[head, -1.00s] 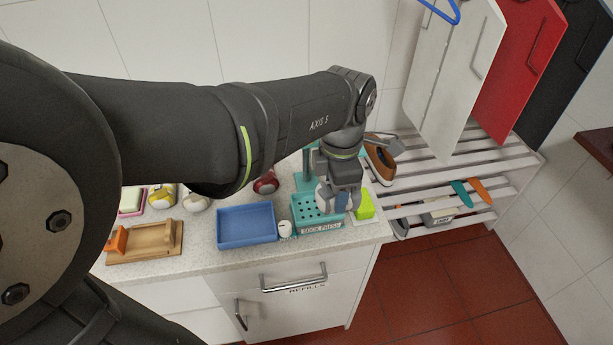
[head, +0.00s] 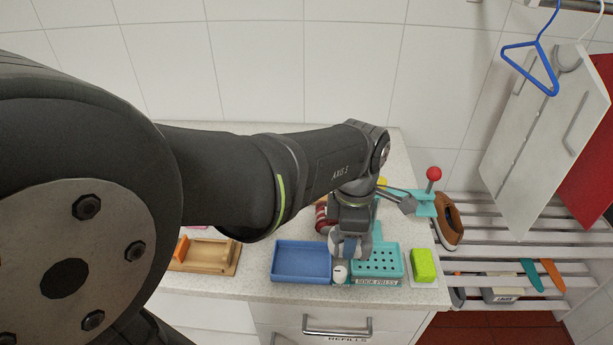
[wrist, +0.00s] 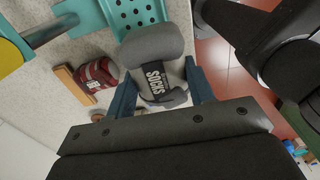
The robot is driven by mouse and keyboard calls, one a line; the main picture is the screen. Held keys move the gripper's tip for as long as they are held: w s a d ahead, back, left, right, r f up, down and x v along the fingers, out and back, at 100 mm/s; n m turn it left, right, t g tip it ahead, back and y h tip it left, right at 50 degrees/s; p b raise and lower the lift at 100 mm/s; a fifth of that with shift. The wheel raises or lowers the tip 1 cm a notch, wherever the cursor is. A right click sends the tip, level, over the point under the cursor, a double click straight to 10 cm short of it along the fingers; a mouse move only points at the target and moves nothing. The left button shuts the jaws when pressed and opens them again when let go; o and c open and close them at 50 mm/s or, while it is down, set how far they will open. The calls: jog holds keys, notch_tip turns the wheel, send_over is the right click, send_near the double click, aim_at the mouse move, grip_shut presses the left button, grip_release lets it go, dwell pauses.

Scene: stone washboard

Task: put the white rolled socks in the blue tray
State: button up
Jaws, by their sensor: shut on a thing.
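My gripper (head: 350,248) is shut on a pair of rolled socks (wrist: 158,65) with a dark label reading "SOCKS". The socks look grey in the wrist view, where the blue fingers flank them; in the head view they are mostly hidden by the gripper. I cannot tell whether they are the white pair. The gripper is above the left end of the teal sock press (head: 388,281), right of the blue tray (head: 303,277). The tray's visible floor is empty. Red striped rolled socks (wrist: 98,76) lie on the counter behind the gripper.
A small white round object (head: 340,273) stands between tray and press. The press lever has a red ball (head: 433,173). A green block (head: 423,265) is right of the press. A wooden board (head: 212,258) is left of the tray. A slatted rack (head: 490,235) stands at right.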

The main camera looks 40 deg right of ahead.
jog(key=w+a+f, duration=0.3)
jog(key=w+a, duration=0.2)
jog(key=w, duration=0.3)
jog(key=shift+w+a+f, duration=0.1)
jog(key=shift+f, duration=1.4)
jog(key=shift+w+f, duration=0.1)
jog(key=shift+f, duration=1.4)
jog(key=o, duration=1.2)
notch_tip(320, 180, up, 17)
jog(key=shift+r, duration=0.2)
